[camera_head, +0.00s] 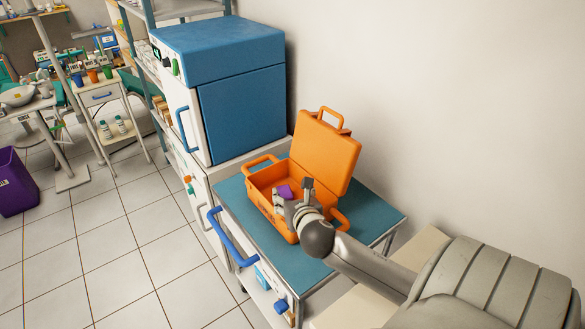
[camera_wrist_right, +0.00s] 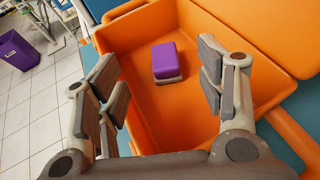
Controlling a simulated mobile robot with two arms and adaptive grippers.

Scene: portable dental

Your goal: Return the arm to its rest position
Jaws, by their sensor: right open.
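My right arm reaches in from the lower right of the head view, and its gripper (camera_head: 292,193) is over the open orange case (camera_head: 262,178). In the right wrist view the right gripper (camera_wrist_right: 158,85) is open, with its fingers wide apart and nothing between them. A small purple block with a grey base (camera_wrist_right: 167,60) lies on the floor of the case, beyond the fingertips and apart from them. It also shows in the head view (camera_head: 285,191), partly hidden by the gripper. My left gripper is not in view.
The case stands on a teal-topped cart (camera_head: 235,197) with its lid (camera_head: 325,150) raised towards the wall. A blue-and-white cabinet (camera_head: 240,110) stands behind the cart. A purple bin (camera_head: 15,182) is on the tiled floor at the left. The floor between is mostly clear.

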